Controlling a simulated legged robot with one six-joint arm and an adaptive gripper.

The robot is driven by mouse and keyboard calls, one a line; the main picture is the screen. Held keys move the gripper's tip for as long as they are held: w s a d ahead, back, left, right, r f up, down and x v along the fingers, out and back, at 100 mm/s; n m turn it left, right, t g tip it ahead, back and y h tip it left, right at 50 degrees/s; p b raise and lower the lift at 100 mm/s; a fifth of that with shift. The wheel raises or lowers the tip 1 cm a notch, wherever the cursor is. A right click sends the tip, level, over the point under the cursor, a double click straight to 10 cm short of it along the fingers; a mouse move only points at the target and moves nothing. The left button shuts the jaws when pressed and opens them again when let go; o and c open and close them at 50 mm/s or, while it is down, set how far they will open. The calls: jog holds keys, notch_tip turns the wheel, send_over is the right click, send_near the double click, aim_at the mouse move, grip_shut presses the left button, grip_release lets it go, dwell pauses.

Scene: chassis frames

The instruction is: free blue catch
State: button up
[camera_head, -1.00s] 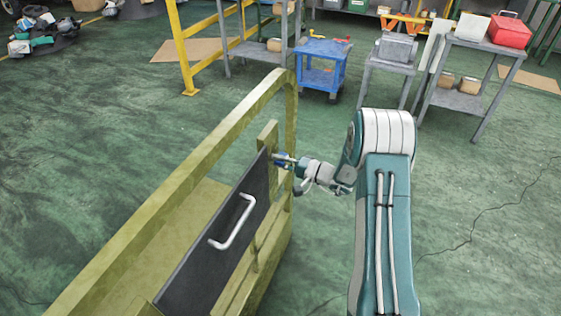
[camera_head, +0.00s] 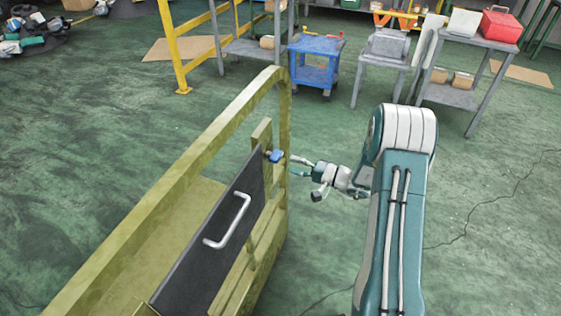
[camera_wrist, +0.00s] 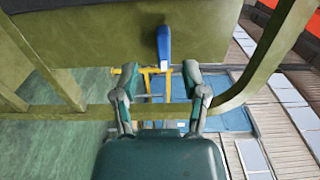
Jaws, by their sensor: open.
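The blue catch (camera_head: 275,156) sits at the upper far corner of a dark panel (camera_head: 205,245) with a white handle (camera_head: 228,222), on the yellow-green chassis frame (camera_head: 165,190). In the wrist view the catch (camera_wrist: 163,47) is a blue lever standing lengthwise in the picture, just beyond the fingertips. My gripper (camera_head: 302,168) is to the right of the catch, apart from it. In the wrist view my gripper (camera_wrist: 157,80) has its two fingers spread, with nothing between them.
A frame post and curved rail (camera_head: 284,120) stand close to my gripper. Behind are a blue cart (camera_head: 315,65), grey tables (camera_head: 455,95) with a red box (camera_head: 502,26), and a yellow railing (camera_head: 175,50). Green floor right of the frame is clear.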

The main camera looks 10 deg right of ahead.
jog(key=v, duration=0.5)
jog(key=shift+s+d, duration=0.1)
jog(key=shift+d, duration=0.05)
jog(key=s+a+r+n+g+h, duration=0.45)
jog(key=s+a+r+g, duration=0.45)
jog(key=s+a+r, duration=0.35)
jog(key=s+d+r+n+t+h, duration=0.1)
jog(key=s+r+h, duration=0.3)
jog(key=s, duration=0.4)
jog(key=s+d+r+n+t+h, duration=0.1)
jog(key=s+d+r+t+h, duration=0.1)
jog(key=s+h, duration=0.4)
jog(key=shift+s+d+r+t, duration=0.25)
jog(key=shift+s+r+t, duration=0.25)
jog(key=shift+s+r, duration=0.65)
jog(key=shift+w+n, duration=0.15)
jog(key=shift+n, duration=0.1)
jog(key=shift+c, duration=0.2)
